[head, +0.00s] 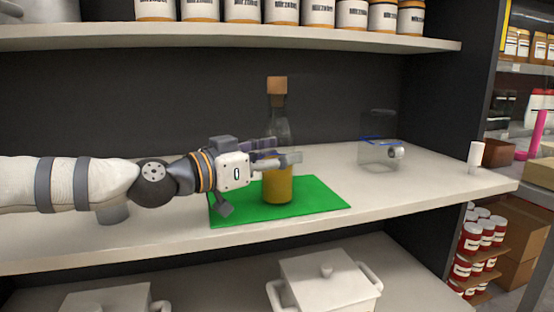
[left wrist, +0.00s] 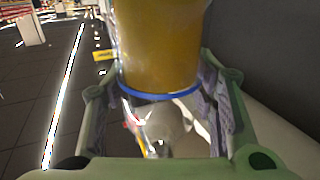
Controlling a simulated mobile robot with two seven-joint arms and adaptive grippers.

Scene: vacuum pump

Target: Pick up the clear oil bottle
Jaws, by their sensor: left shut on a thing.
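The clear oil bottle (head: 278,185) has amber oil in its lower part, a clear neck and a tan cork-like cap. It stands upright over the green mat (head: 322,201); its base appears to be at the mat. My left gripper (head: 282,160) comes in from the left and is shut around the bottle's body, just above the oil. In the left wrist view the amber oil (left wrist: 160,45) fills the upper middle between the fingers. The far finger is partly hidden behind the bottle. My right gripper is not in view.
A clear container (head: 379,155) with a blue band stands to the right, apart from the bottle. A white cylinder (head: 475,154) stands near the shelf's right end. Labelled jars (head: 281,12) line the shelf above. White lidded pots (head: 326,280) sit below.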

